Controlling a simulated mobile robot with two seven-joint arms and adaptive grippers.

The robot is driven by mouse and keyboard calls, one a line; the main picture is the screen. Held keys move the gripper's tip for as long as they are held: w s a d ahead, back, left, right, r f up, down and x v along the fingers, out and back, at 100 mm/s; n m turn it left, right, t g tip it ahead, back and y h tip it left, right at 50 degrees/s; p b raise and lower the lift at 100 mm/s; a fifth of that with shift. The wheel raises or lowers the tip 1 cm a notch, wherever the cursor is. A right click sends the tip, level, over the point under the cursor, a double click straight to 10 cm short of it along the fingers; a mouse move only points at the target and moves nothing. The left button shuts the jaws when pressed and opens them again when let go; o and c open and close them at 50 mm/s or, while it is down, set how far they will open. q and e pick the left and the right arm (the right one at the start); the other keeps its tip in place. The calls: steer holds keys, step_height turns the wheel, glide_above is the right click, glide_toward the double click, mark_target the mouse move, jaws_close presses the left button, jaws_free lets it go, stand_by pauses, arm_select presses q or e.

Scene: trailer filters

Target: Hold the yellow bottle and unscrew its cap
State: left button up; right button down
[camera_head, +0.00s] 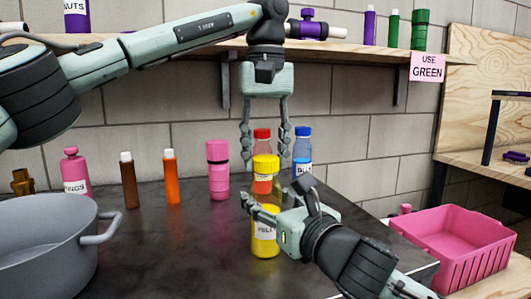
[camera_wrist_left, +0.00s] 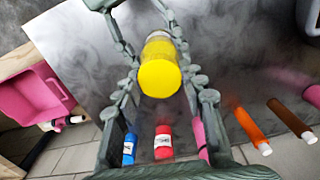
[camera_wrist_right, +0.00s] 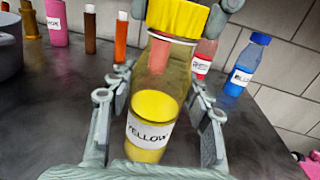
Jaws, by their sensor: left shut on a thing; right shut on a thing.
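The yellow bottle (camera_head: 265,243) is upright, see-through at the top, with yellow contents and a label reading YELLOW in the right wrist view (camera_wrist_right: 150,132). Its yellow cap (camera_head: 265,164) sits on the neck, with a pale ring just beneath it. My left gripper (camera_head: 265,160) points down from above, its fingers closed on the cap; the cap also shows between them in the left wrist view (camera_wrist_left: 158,78). My right gripper (camera_head: 262,208) comes from the right and is shut around the bottle's body. I cannot tell whether the bottle's base touches the table.
A red bottle (camera_head: 262,133) and a blue bottle (camera_head: 302,145) stand close behind. Pink (camera_head: 218,170), orange (camera_head: 171,178) and brown (camera_head: 129,180) containers stand to the left. A grey pot (camera_head: 45,250) is at front left. A pink crate (camera_head: 465,240) is right of the dark table.

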arm_select(q)
steer(key=n, duration=2.4)
steer(key=shift+n, duration=0.4)
steer(key=n, duration=0.7)
steer(key=shift+r, duration=0.1)
steer(key=n, duration=1.9)
steer(key=shift+r, duration=0.2)
steer(key=shift+r, duration=0.95)
